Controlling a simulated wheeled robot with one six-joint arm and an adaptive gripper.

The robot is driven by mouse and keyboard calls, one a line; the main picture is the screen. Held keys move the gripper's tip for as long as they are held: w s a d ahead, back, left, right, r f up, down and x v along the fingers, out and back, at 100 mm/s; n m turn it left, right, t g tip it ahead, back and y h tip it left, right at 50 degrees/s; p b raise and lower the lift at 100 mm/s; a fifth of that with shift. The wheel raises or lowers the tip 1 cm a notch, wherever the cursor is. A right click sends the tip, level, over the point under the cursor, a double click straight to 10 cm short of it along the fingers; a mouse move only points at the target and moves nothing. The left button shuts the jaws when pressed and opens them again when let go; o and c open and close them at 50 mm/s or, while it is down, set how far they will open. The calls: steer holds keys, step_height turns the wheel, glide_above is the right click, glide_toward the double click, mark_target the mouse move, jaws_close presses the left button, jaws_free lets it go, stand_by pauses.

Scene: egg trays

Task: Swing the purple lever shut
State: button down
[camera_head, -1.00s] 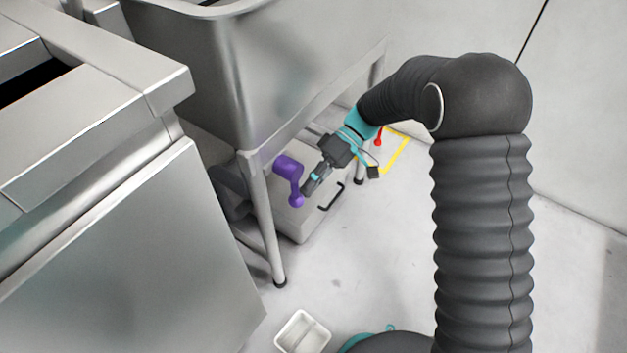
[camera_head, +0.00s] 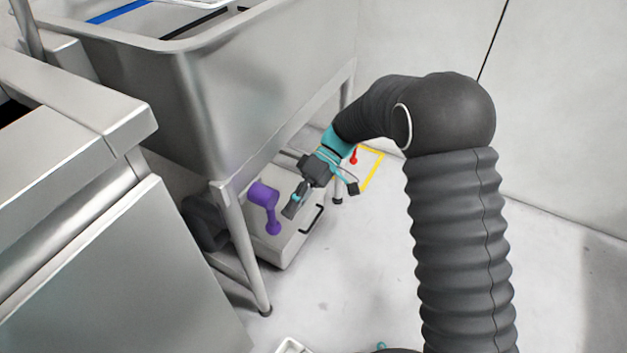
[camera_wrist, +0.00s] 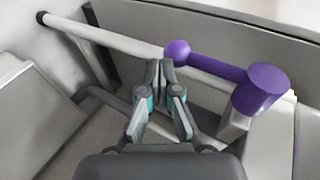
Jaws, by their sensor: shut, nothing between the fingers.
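The purple lever (camera_head: 267,206) is on the grey box (camera_head: 283,247) under the sink, its arm pointing down toward the box's front in the head view. My gripper (camera_head: 289,213) is just right of the lever, fingers together and empty. In the wrist view the purple lever (camera_wrist: 232,77) runs from a thick hub at the right to a ball end near the middle. My shut fingertips (camera_wrist: 159,68) are just left of and below the ball end. I cannot tell whether they touch it.
The metal sink (camera_head: 270,70) and its leg (camera_head: 244,250) stand close over and beside the lever. A black handle (camera_head: 313,220) is on the box. A red item (camera_head: 353,156) and yellow floor marking (camera_head: 372,170) lie behind. The floor to the right is clear.

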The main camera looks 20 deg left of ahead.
steer(key=w+d+r, duration=0.2)
steer(key=w+d, duration=0.1)
steer(key=w, duration=0.8)
steer(key=shift+w+r, duration=0.2)
steer(key=shift+w, duration=0.1)
steer(key=shift+d, duration=0.1)
step_height(320, 180, down, 6)
steer(key=d+m+t, duration=0.2)
steer(key=m, duration=0.3)
steer(key=s+d+r+m+t+h, duration=0.1)
steer(key=d+m+t, duration=0.2)
steer(key=d, duration=0.3)
steer(key=s+d+r+m+t+h, duration=0.1)
steer(key=s+d+r+t, duration=0.3)
steer(key=d, duration=0.5)
steer(key=s+d+r+m+t, duration=0.4)
steer(key=s+d+r, duration=0.3)
steer(key=d+r, duration=0.2)
steer(key=s+d+r+m+t+h+p, duration=0.1)
steer(key=s+d+r+t, duration=0.3)
steer(key=d, duration=0.7)
steer(key=shift+s+r+m+h, duration=0.3)
steer(key=shift+s+r+m, duration=0.6)
steer(key=shift+s+r, duration=0.7)
